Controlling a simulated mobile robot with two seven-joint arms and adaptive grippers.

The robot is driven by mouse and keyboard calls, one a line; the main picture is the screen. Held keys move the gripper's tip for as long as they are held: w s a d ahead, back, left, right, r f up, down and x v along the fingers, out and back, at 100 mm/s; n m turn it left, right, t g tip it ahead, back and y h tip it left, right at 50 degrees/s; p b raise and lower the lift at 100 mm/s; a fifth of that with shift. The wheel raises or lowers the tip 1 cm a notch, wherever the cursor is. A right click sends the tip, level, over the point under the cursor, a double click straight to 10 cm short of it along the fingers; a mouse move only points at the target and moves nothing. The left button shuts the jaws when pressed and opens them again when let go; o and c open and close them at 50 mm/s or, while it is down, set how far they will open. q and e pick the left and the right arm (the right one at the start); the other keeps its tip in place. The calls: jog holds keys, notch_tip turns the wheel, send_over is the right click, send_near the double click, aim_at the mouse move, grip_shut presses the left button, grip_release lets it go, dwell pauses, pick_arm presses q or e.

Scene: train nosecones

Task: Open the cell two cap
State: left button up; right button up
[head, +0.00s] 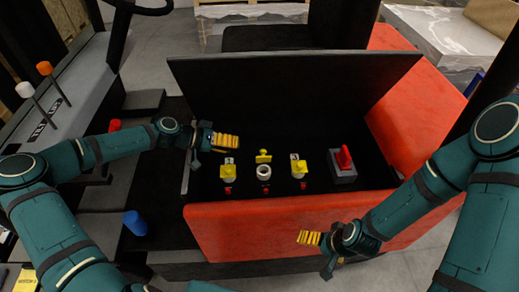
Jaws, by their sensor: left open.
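Three cells with yellow caps stand in a row inside the open black compartment. The left cap (228,175) and the right cap (299,169) lie over their white necks. The middle cap (263,157) sits up behind its round white neck (264,172), whose opening shows. Which number each cell bears is too small to read. My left gripper (228,141) is open and empty, with yellow fingers, behind and above the left cap, apart from it. My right gripper (308,238) is in front of the red front wall, away from the cells; its finger gap cannot be made out.
A red switch (343,157) on a grey block stands right of the cells. The black lid (295,90) is raised behind them. The red front wall (250,225) borders the compartment. A blue cylinder (135,223) and levers (30,95) are at the left.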

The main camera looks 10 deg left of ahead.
aim_at(263, 156)
pick_arm(q)
jog(key=x, duration=1)
jog(key=shift+w+d+f+b, duration=0.2)
jog(key=shift+d+b, duration=0.1)
grip_shut()
